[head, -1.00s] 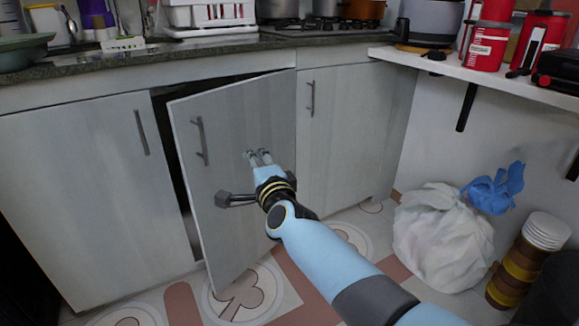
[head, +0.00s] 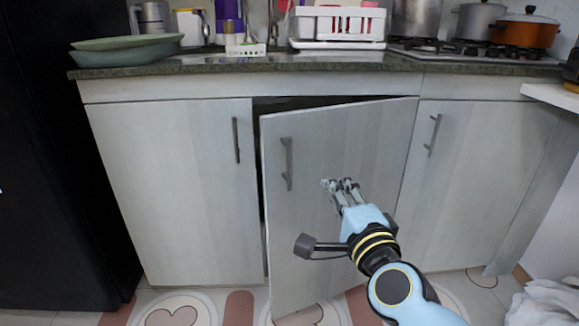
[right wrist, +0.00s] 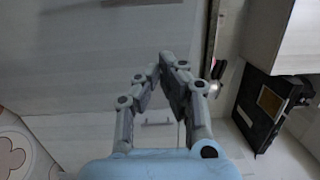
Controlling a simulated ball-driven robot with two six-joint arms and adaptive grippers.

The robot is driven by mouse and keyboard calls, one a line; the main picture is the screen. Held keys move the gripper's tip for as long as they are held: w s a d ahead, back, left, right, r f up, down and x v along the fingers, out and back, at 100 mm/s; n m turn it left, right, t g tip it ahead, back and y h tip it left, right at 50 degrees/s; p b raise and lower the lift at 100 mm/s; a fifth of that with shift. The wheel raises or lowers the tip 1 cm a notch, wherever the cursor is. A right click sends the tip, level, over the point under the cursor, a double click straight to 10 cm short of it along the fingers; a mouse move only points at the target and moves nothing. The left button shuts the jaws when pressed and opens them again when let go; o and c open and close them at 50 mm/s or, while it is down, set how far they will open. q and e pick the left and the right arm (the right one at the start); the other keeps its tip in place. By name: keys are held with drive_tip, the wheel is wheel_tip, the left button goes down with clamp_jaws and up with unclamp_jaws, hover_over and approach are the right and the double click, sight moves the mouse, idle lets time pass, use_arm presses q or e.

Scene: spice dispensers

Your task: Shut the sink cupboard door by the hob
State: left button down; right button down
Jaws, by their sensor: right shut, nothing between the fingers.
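The sink cupboard door (head: 335,215) is pale grey wood with a dark bar handle (head: 287,163) near its left edge. It stands partly open, hinged on its right, with a dark gap along its top and left edge. My right gripper (head: 340,184) is shut and empty in front of the door's outer face, to the right of the handle. I cannot tell whether the fingertips touch the door. In the right wrist view the gripper's fingers (right wrist: 168,62) come together at the tips, with a pale panel behind them. My left gripper is not in view.
Shut cupboard doors stand on the left (head: 175,190) and right (head: 470,180). The dark counter (head: 250,66) above holds a dish rack (head: 338,24), a hob with pots (head: 440,46) and trays. A white bag (head: 545,303) lies at the lower right. The floor before the doors looks clear.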

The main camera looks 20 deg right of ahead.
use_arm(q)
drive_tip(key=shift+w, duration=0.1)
use_arm(e)
drive_tip(key=w+a+f, duration=0.1)
drive_tip(key=w+f, duration=0.1)
drive_tip(key=w, duration=0.9)
drive_tip(key=shift+w+a, duration=0.2)
drive_tip(key=shift+w, duration=0.05)
